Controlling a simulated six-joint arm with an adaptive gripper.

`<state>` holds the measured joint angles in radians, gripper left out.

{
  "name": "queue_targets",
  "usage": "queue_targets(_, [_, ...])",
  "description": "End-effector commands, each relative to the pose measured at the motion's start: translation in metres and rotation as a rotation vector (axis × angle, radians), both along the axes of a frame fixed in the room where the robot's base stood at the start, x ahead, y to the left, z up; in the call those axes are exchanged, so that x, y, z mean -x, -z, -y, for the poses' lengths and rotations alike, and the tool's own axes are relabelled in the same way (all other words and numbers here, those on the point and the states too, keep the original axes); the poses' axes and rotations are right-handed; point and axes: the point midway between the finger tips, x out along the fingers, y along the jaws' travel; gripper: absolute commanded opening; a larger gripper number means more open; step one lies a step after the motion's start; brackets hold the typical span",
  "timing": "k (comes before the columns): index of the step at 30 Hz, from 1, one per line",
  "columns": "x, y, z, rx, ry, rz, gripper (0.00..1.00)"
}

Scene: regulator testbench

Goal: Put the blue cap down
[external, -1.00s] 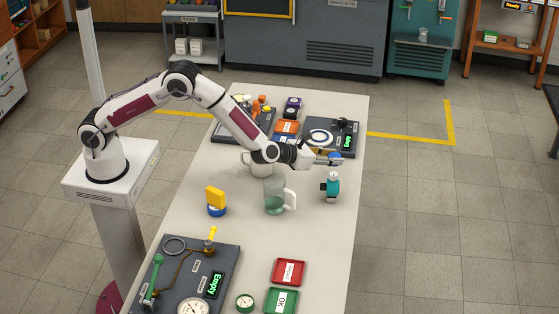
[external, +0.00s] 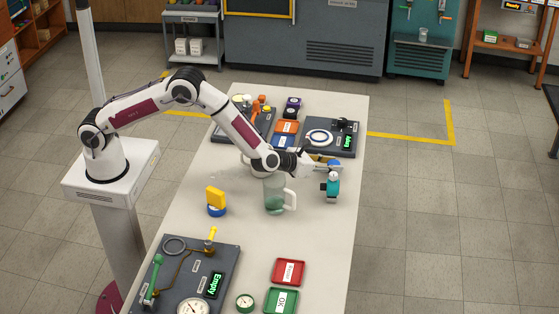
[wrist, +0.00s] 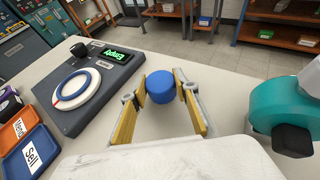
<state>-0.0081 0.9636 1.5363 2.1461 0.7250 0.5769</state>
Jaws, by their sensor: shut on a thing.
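The blue cap (wrist: 161,87) is held between the yellow-padded fingertips of my gripper (wrist: 161,95) in the wrist view. In the external view my gripper (external: 324,164) is at the right side of the table, above and behind the teal bottle-like thing (external: 332,187). The cap shows there only as a small blue patch beside the fingers. I cannot tell whether the cap touches the table.
The teal thing (wrist: 285,110) stands close on the right in the wrist view. A dark panel (wrist: 100,85) with a ring and an "Empty" display lies to the left, beside blue and orange trays (wrist: 25,155). A greenish pitcher (external: 274,197) stands left of the teal thing.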

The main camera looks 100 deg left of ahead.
Motion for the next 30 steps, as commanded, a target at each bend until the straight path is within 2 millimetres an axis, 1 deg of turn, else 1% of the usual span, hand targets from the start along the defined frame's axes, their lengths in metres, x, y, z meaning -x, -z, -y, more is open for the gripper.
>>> queue_targets(30, [0.000,0.011,0.000,0.001,0.000,0.001,0.19])
